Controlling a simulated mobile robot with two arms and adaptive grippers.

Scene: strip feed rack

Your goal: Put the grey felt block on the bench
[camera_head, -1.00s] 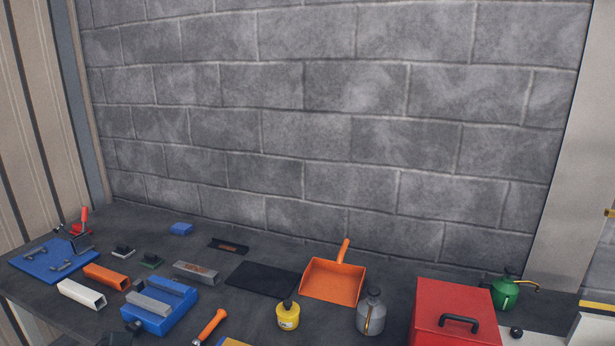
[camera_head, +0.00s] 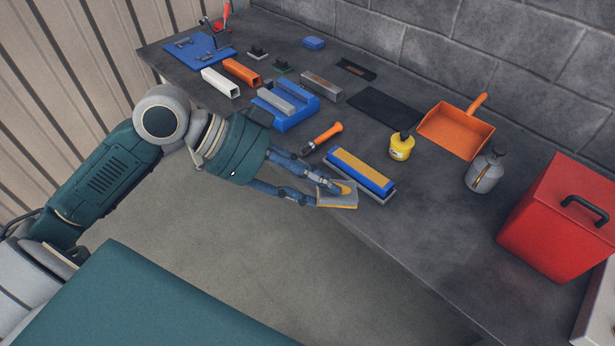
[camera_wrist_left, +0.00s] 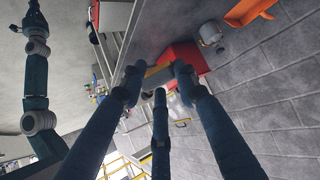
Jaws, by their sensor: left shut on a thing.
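The grey felt block (camera_head: 338,200) is a small grey pad with a yellow-orange edge. It is held at the tips of my left gripper (camera_head: 327,190), just off the front edge of the bench (camera_head: 400,240) in the head view. My left gripper is shut on it, with fingers on its far and near sides. In the left wrist view, the fingers (camera_wrist_left: 158,75) meet around the block, which is mostly hidden there. I cannot tell how high the block is above the bench top.
Close beyond the block lies a blue-and-yellow sharpening stone (camera_head: 362,172). The bench's front stretch between the stone and red box is bare.

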